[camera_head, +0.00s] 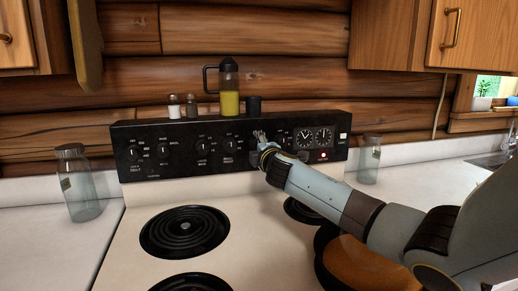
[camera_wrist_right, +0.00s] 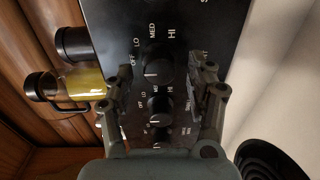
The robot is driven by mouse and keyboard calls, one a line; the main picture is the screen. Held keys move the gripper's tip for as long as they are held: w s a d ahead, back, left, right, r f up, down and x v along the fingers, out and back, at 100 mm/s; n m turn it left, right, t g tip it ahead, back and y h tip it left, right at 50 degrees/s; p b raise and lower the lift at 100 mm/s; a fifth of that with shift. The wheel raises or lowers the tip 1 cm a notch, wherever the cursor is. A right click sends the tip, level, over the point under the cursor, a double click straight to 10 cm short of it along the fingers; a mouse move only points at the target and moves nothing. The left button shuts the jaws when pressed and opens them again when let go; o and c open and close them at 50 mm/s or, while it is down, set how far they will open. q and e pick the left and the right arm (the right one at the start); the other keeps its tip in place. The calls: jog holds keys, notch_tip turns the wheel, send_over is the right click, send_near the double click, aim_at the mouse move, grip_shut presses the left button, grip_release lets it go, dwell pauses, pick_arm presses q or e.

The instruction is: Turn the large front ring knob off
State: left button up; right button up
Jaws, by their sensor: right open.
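The black stove control panel (camera_head: 180,163) carries several dark round knobs with white lettering. My right gripper (camera_head: 262,137) is at the panel's front, right of its middle, and hides part of it. In the right wrist view my right gripper (camera_wrist_right: 166,88) is open, with one finger on each side of a round black knob (camera_wrist_right: 158,68). OFF, LO, MED and HI are printed around this knob. It appears between the fingers, not gripped; contact cannot be told. A second knob (camera_wrist_right: 160,105) lies beyond it. The lettering is too small to tell which knob serves the large front ring.
A bottle of yellow liquid (camera_head: 229,103), two shakers and a dark cup (camera_head: 254,106) stand on the panel's top. A red light (camera_head: 323,155) shows at the panel's right. Glass jars (camera_head: 77,185) flank the stove. An orange pan (camera_head: 362,264) sits below my right arm.

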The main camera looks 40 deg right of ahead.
jog(key=v, duration=1.2)
jog(key=shift+r, duration=0.1)
